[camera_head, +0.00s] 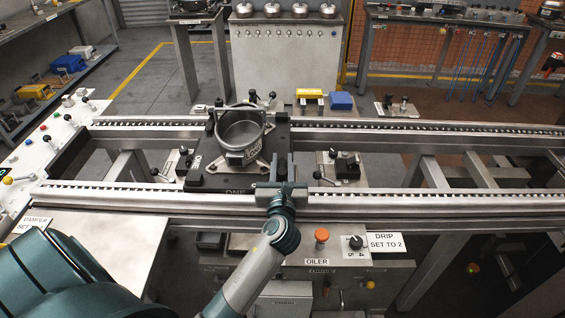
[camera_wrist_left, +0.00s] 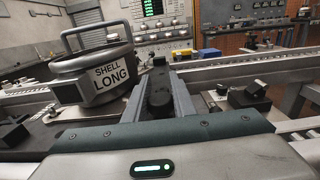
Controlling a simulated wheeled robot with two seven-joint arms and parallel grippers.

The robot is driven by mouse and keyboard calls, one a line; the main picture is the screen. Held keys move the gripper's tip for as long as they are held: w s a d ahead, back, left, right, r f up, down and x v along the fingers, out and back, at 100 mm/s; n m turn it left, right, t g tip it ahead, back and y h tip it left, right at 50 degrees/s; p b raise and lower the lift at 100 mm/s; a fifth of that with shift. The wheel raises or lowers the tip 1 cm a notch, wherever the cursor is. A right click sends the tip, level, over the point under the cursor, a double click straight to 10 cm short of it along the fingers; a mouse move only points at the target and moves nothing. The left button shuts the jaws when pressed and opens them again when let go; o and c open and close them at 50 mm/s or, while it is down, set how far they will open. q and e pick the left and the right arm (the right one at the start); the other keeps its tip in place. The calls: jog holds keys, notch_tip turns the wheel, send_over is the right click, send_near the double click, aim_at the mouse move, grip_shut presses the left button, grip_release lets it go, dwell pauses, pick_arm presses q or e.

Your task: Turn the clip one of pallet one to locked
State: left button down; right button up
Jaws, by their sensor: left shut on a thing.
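Pallet one (camera_head: 205,182) is a dark plate marked ONE, sitting across the two conveyor rails in the head view. A round metal shell (camera_head: 241,129) with a raised handle stands on it; in the left wrist view the shell (camera_wrist_left: 93,75) is labelled SHELL LONG. My left gripper (camera_head: 281,166) is at the pallet's near right corner, right of the shell. In the left wrist view its fingers (camera_wrist_left: 160,98) are shut on a dark upright lever-like piece, the clip (camera_wrist_left: 159,88). The clip is mostly hidden by the gripper in the head view. My right gripper is not in view.
The near rail (camera_head: 420,200) runs just under my left wrist. An orange button (camera_head: 321,235) and a dial beside a DRIP SET TO 2 sign (camera_head: 386,243) lie in front. A black-knobbed block (camera_head: 342,166) stands right of the pallet. The rails further right are clear.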

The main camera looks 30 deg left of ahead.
pick_arm(q)
jog(key=shift+a+n+g+y, duration=0.1)
jog(key=shift+n+g+y, duration=0.3)
jog(key=shift+n+y, duration=0.15)
jog(key=shift+s+a+n+g+y, duration=0.15)
jog(key=shift+s+n+g+y, duration=0.05)
jog(key=shift+n+g+y, duration=0.75)
jog(key=shift+s+a+g+y, duration=0.1)
jog(key=shift+g+y, duration=0.15)
jog(key=shift+y, duration=0.15)
jog(key=shift+s+a+n+g+y, duration=0.1)
jog(key=shift+s+n+g+y, duration=0.05)
jog(key=shift+n+g+y, duration=0.5)
jog(key=shift+n+g, duration=0.25)
jog(key=shift+g, duration=0.1)
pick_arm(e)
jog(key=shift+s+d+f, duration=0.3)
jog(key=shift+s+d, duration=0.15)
pick_arm(q)
jog(key=c, duration=1.5)
grip_release()
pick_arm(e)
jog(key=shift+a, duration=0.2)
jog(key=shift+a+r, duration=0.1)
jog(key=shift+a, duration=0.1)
pick_arm(q)
jog(key=shift+s, duration=0.1)
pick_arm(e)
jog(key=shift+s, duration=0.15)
